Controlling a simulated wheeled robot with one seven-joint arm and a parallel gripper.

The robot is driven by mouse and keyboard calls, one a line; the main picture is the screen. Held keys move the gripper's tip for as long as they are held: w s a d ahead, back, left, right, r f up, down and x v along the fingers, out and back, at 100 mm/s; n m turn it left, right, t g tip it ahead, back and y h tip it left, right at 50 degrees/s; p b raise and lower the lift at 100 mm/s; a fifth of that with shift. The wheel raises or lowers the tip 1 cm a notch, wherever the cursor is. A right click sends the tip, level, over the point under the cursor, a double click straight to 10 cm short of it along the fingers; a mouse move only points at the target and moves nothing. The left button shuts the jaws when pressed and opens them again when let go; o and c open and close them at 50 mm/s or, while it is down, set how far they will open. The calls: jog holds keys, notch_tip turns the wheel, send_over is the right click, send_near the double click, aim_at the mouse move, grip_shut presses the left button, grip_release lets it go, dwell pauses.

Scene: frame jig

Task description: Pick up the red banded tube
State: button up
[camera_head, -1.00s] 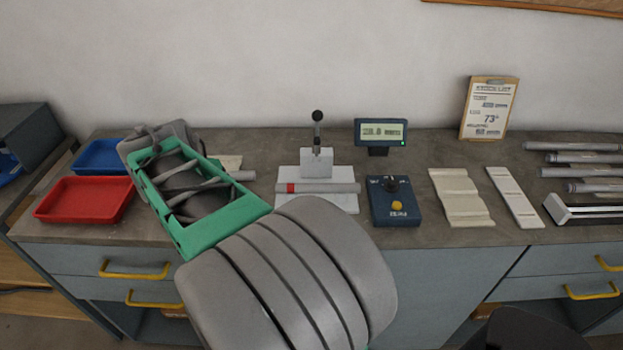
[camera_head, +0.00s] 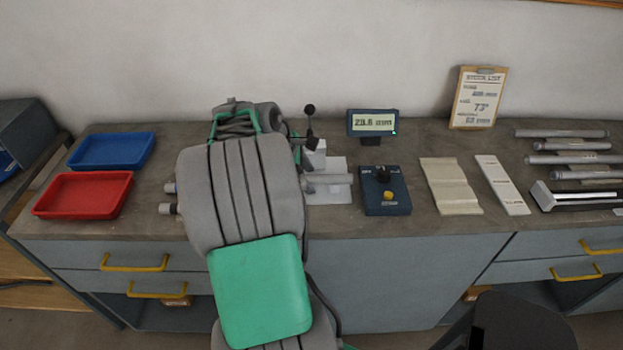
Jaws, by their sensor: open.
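My arm reaches over the bench in front of the jig's left side. My gripper's fingers are hidden behind my arm, so I cannot see how they stand to the tube.
A red tray (camera_head: 84,212) and a blue tray (camera_head: 112,136) are at the left. A control box (camera_head: 386,205) and a display (camera_head: 372,123) stand right of the jig. Farther right are pale pieces (camera_head: 451,186), a clipboard (camera_head: 477,97) and several grey tubes (camera_head: 575,160).

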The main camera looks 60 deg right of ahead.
grip_shut()
dwell(0.4)
